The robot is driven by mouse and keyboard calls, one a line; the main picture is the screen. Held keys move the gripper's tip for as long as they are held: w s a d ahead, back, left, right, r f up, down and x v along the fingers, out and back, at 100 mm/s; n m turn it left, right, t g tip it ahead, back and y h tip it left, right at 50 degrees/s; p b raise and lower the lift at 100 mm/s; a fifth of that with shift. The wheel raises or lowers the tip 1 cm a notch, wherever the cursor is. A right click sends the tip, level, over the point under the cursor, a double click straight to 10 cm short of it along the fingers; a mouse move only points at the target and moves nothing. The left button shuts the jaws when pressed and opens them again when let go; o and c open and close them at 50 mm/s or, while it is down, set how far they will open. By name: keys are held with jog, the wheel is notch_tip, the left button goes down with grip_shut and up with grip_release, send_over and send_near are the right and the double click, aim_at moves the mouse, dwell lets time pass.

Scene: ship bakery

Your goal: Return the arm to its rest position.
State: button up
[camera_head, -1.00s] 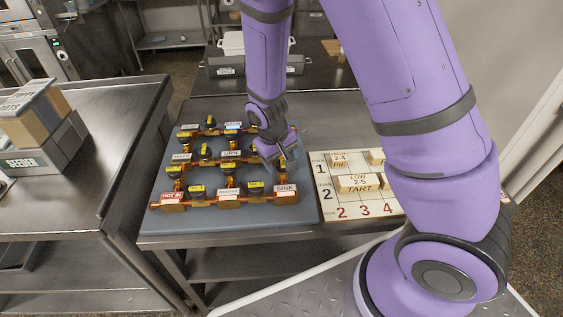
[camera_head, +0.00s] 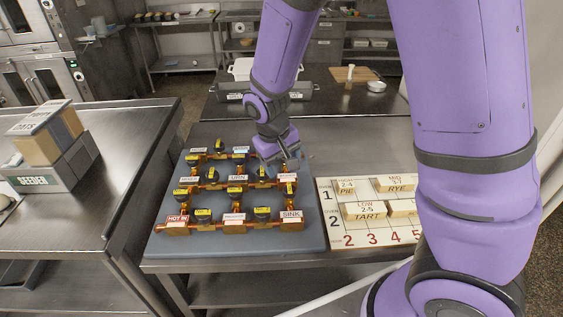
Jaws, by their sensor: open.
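My purple arm reaches down from the top of the view, and its large links cover the right side. My gripper (camera_head: 291,160) is open. It is above the right rear part of a copper pipe board (camera_head: 312,236) with black valves and yellow tags. It hides part of the pipework there, and I cannot tell whether it touches a valve. No object shows between its fingers.
A numbered board (camera_head: 337,240) with wooden blocks such as TART (camera_head: 364,211) lies right of the pipe board, partly behind my arm. A steel counter (camera_head: 120,150) with a SEEDER box (camera_head: 45,172) stands left. Behind is another table with a white pan (camera_head: 243,70).

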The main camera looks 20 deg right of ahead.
jog(key=s+d+r+m+t+y, duration=0.1)
jog(key=s+d+r, duration=0.25)
jog(key=r, duration=0.45)
jog(key=s+d+r+t+y, duration=0.1)
jog(key=s+d+r, duration=0.25)
jog(key=r, duration=0.55)
jog(key=s+d+r+t, duration=0.1)
jog(key=s+r, duration=0.3)
jog(key=s, duration=0.3)
jog(key=s+d+r+m+t, duration=0.1)
jog(key=s+r, duration=0.4)
jog(key=s, duration=0.1)
jog(key=shift+s+d+t, duration=0.2)
jog(key=shift+s+t, duration=0.15)
jog(key=shift+t, duration=0.05)
dwell(0.5)
